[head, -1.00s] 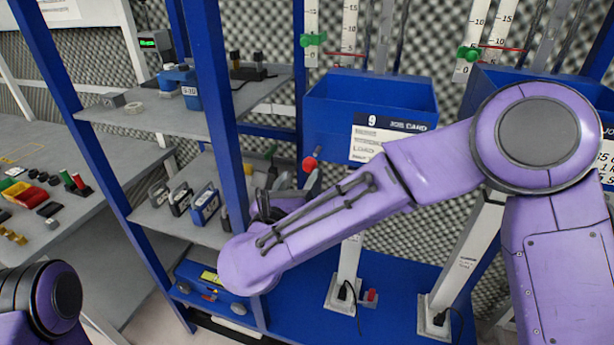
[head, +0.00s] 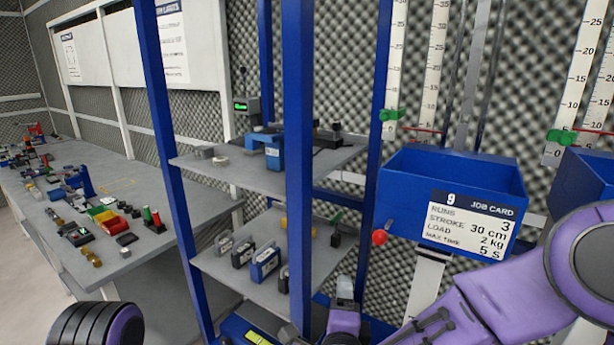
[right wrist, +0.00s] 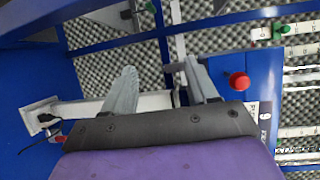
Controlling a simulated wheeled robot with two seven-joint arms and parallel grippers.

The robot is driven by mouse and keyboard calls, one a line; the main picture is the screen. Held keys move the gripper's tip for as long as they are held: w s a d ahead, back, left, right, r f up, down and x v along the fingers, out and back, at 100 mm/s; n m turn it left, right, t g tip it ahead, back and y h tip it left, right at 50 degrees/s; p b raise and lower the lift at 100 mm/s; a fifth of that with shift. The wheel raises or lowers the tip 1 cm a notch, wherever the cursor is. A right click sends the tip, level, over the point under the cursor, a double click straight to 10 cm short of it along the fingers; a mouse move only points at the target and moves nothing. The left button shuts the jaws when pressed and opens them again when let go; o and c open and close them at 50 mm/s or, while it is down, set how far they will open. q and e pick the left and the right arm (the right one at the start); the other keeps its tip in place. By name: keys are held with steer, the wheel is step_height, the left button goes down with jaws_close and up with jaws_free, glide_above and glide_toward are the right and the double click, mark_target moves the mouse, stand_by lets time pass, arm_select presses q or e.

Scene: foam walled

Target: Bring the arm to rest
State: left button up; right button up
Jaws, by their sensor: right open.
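My right arm (head: 500,290) is purple and comes in from the lower right of the head view. My right gripper (head: 344,290) shows only in part at the bottom, in front of the lower shelf unit. In the right wrist view its two grey fingers stand well apart, with nothing between them (right wrist: 162,85). A purple and black part of my left arm (head: 97,325) shows at the lower left. My left gripper is out of view.
A blue bin (head: 450,180) with a job card and a red knob (head: 379,237) stands close to the right gripper. Blue posts (head: 299,150) frame grey shelves (head: 215,262) holding several small items. A workbench (head: 130,200) with parts is at left.

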steer(key=s+d+f+n+g+y, duration=0.1)
steer(key=s+d+f+n+g, duration=0.15)
steer(key=f, duration=0.45)
steer(key=s+d+f+n+g, duration=0.2)
steer(key=s+d+f+n, duration=0.15)
steer(key=f, duration=0.45)
steer(key=s+d+f+n+g+y, duration=0.1)
steer(key=s+d+f+n+g, duration=0.2)
steer(key=f, duration=0.4)
steer(key=s+d+f+n+g+h, duration=0.1)
steer(key=s+d+f+g, duration=0.1)
steer(key=s+d+f, duration=0.2)
steer(key=s+d+f+n+g+h+b, duration=0.1)
steer(key=s+d+f, duration=0.4)
steer(key=s, duration=0.5)
steer(key=s+d+f+n+g, duration=0.2)
steer(key=s+d+f+g, duration=0.1)
steer(key=s, duration=0.4)
step_height(320, 180, down, 2)
steer(key=shift+s+d+f+n+h, duration=0.15)
steer(key=shift+d+n+h, duration=0.2)
steer(key=shift+d, duration=0.35)
